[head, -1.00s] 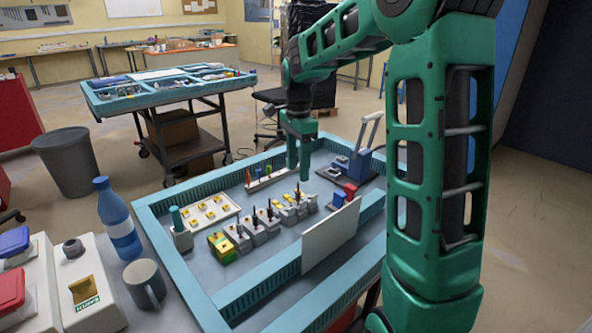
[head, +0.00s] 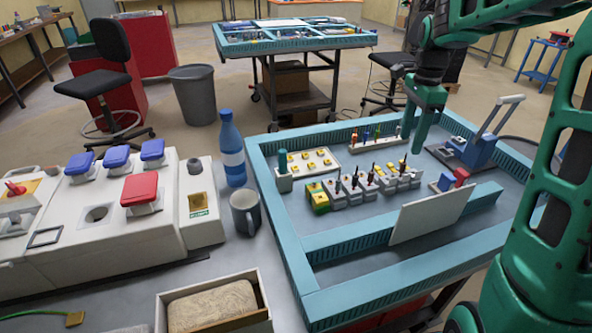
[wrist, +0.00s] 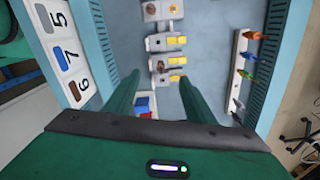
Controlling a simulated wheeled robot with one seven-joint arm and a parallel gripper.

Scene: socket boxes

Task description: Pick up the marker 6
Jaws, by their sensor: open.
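The marker 6 cannot be told apart with certainty. Several coloured pens stand in a white rack (head: 372,148) at the back of the blue-edged table, also in the wrist view (wrist: 237,75), where orange, green and blue ones show. A white board (head: 432,212) stands nearer; a white panel in the wrist view (wrist: 62,55) shows 5, 7 and 6 beside coloured patches, the one by 6 brownish. My gripper (wrist: 160,82) is open, pointing down above the table with nothing between its fingers. In the head view my gripper (head: 423,135) is right of the rack.
Several grey connector blocks (head: 368,189) stand in a row in the table's middle. A blue lever device (head: 478,148) is at right. A white tray (head: 312,162), mug (head: 245,212) and blue bottle (head: 231,150) are left. The table has a raised blue rim (head: 290,240).

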